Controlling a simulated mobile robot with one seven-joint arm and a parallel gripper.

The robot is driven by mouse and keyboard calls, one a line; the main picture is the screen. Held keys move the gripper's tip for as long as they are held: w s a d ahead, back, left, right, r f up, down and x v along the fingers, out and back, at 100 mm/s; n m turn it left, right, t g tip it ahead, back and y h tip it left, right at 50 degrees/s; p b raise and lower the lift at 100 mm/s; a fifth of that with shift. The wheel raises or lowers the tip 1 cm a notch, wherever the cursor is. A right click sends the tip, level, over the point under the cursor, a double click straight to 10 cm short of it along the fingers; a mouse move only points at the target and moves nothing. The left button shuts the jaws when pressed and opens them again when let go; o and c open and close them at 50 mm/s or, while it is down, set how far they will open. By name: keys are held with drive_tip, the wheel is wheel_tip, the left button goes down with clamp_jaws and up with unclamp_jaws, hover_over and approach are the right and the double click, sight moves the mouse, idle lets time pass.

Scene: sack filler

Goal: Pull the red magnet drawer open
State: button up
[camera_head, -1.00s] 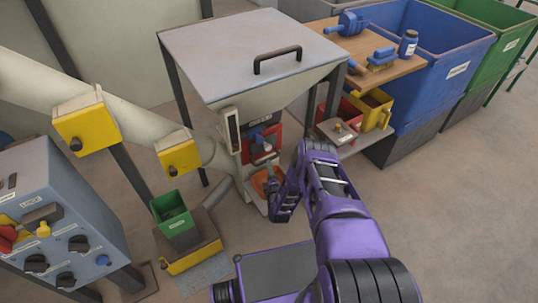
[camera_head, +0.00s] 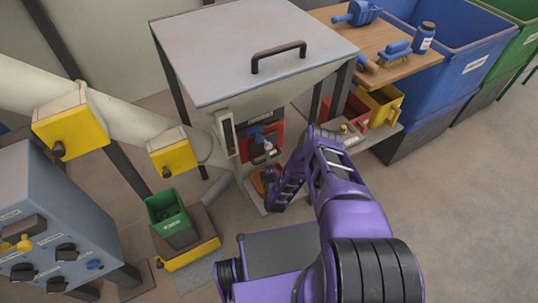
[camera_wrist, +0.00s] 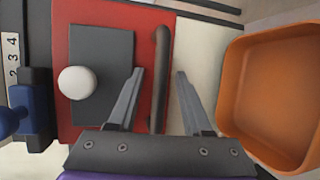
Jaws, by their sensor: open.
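The red magnet drawer (camera_head: 277,130) is on the front of the filler under the pale hopper, partly hidden by my arm in the head view. In the wrist view its red front (camera_wrist: 85,125) carries a dark grey plate with a white round knob (camera_wrist: 77,82) and a brownish bar handle (camera_wrist: 160,85). My gripper (camera_wrist: 160,73) is open, with one finger on each side of the handle. A gap shows between the handle and each finger. The front does not visibly stand out from the filler.
A blue lever (camera_wrist: 28,110) with a number scale is left of the drawer in the wrist view. An orange bin (camera_wrist: 272,90) is at its right. A green bin (camera_head: 170,218), yellow boxes (camera_head: 172,153) and a shelf with red and yellow bins (camera_head: 383,103) stand nearby.

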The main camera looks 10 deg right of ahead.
drive_tip(key=shift+c, duration=0.2)
clamp_jaws()
idle(1.4)
